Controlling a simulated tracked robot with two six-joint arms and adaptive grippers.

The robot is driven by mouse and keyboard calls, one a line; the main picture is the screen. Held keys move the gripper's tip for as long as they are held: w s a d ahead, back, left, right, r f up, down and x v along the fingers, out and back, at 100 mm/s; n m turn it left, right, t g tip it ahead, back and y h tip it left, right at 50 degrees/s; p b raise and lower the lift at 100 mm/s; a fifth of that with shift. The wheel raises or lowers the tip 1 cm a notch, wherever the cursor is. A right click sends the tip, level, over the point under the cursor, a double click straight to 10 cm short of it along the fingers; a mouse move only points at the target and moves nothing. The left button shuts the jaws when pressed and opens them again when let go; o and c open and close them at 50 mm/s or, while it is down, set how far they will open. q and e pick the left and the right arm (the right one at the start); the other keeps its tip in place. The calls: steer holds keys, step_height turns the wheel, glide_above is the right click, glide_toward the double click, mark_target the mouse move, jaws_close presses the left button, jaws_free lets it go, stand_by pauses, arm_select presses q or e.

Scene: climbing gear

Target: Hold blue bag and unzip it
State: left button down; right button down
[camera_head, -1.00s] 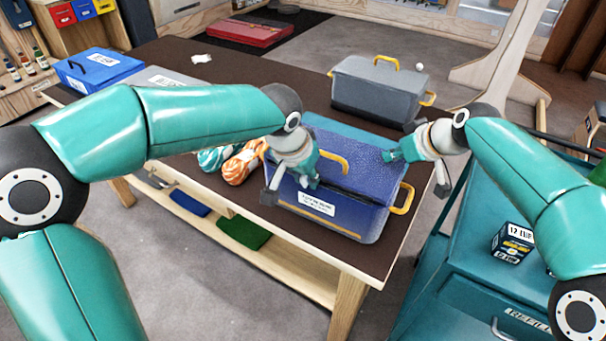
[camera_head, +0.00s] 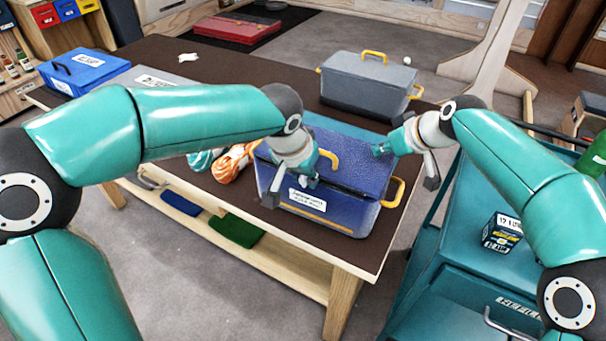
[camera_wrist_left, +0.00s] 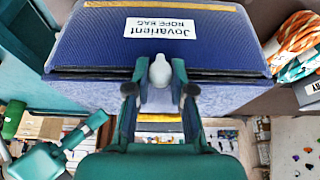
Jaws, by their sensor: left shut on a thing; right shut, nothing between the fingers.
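The blue bag (camera_head: 350,208) stands on the dark table near its front edge, with yellow handles and a white label (camera_head: 305,197) on its front. My left gripper (camera_head: 311,181) is at the seam along the bag's upper front edge. In the left wrist view, my left gripper (camera_wrist_left: 160,88) is shut on a small grey zipper pull (camera_wrist_left: 160,70) at this seam, below the label reading "ROPE BAG". My right gripper (camera_head: 379,151) is shut and empty at the bag's top, near its right end. Whether its tips touch the bag is unclear.
A grey bin (camera_head: 365,90) with yellow handles stands behind the bag. Orange-and-white rope (camera_head: 232,163) lies left of it. A blue case (camera_head: 83,72) is at the table's far left. A teal cart (camera_head: 455,225) with a small box (camera_head: 502,232) stands right.

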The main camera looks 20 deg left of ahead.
arm_select(q)
steer(key=shift+w+r, duration=0.1)
steer(key=shift+r, duration=0.15)
arm_select(e)
steer(key=shift+s+f, duration=0.15)
steer(key=shift+f, duration=0.2)
